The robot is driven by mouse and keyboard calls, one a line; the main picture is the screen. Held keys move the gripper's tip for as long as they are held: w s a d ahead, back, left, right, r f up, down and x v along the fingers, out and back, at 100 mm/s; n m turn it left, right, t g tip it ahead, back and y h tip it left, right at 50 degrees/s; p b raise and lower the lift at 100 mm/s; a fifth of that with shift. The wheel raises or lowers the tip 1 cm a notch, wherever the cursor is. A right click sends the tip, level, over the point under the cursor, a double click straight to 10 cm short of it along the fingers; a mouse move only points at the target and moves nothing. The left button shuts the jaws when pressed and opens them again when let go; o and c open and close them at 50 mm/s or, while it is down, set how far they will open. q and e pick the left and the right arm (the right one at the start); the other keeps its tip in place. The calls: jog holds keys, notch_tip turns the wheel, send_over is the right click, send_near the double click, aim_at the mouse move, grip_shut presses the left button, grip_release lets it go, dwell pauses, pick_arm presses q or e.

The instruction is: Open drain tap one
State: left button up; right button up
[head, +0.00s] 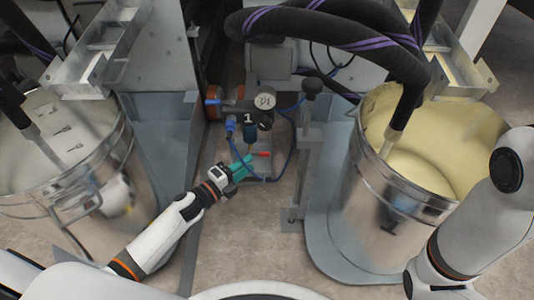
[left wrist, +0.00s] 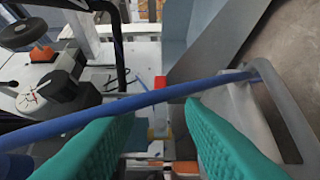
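A small red tap handle (head: 262,154) shows low in the middle of the head view, below the pump unit marked "1" (head: 247,118). My left gripper (head: 243,164), with teal fingers, reaches in from the left just beside it. In the left wrist view the gripper (left wrist: 162,122) is open, its two fingers apart with nothing held. The red handle (left wrist: 160,84) shows ahead, between and beyond the fingertips. A blue hose (left wrist: 120,108) crosses this view and hides part of what lies behind it. My right arm is at the right edge of the head view; its gripper is out of view.
A pressure gauge (head: 264,101) sits above the tap. A metal bucket (head: 85,165) stands at left and one with yellow liquid (head: 385,210) at right. A vertical post (head: 305,150) stands right of the tap. Thick black hoses (head: 330,30) hang above.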

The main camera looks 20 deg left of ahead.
aim_at(263, 153)
pick_arm(q)
jog(key=b+x, duration=0.3)
jog(key=x, duration=0.4)
jog(key=shift+w+d+f, duration=0.1)
jog(key=shift+w+f, duration=0.1)
jog(key=shift+w, duration=0.05)
jog(key=shift+w+d, duration=0.25)
jog(key=shift+w, duration=0.15)
jog(key=shift+r, duration=0.1)
grip_shut()
